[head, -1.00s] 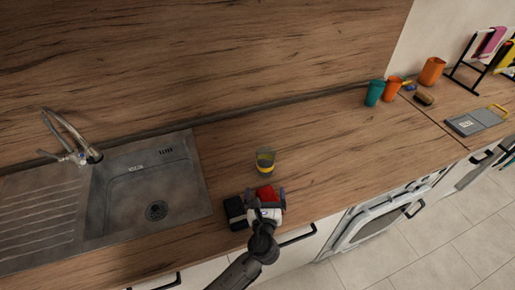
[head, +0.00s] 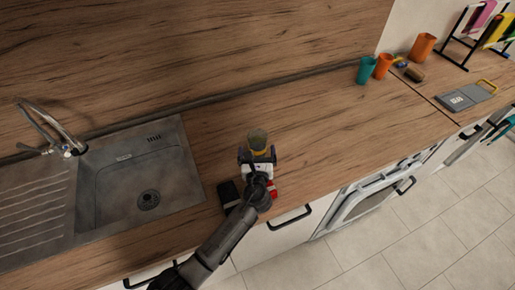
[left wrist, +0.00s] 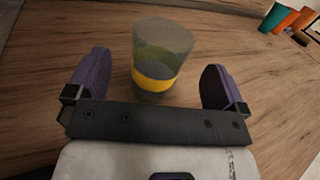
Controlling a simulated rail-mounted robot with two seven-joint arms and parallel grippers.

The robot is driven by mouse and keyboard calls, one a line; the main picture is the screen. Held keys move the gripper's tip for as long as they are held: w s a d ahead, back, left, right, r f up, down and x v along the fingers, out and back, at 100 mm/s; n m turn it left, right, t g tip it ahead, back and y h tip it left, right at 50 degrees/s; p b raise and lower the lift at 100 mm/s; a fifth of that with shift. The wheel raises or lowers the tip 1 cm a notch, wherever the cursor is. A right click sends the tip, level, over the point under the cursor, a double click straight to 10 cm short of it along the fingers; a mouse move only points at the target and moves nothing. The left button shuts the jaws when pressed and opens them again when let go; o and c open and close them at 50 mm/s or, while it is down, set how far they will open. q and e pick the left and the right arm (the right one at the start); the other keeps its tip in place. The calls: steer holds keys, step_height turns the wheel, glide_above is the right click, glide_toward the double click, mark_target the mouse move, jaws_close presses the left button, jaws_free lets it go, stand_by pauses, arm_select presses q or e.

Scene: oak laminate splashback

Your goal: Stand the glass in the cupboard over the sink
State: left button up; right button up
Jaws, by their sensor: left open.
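The glass (head: 257,139) is a see-through tumbler with a yellow band, upright on the wooden counter to the right of the sink. In the left wrist view the glass (left wrist: 160,62) stands between the two purple fingers of my left gripper (left wrist: 158,85), with room on both sides. My left gripper (head: 258,155) is open and close around the near side of the glass, apart from it. The sink (head: 140,185) is at the left with its tap. No cupboard over the sink shows in these views. My right gripper is not in view.
A black block (head: 230,193) and a red item (head: 271,190) lie near the counter's front edge by my left arm. A teal cup (head: 364,71) and orange cups (head: 383,66) stand at the back right. The counter between is clear.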

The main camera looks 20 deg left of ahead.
mark_target(258, 145)
arm_select(q)
steer(key=b+x, duration=0.1)
steer(key=x, duration=0.4)
steer(key=shift+d+r, duration=0.1)
steer(key=shift+d, duration=0.05)
steer(key=shift+c, duration=0.5)
steer(key=c, duration=1.4)
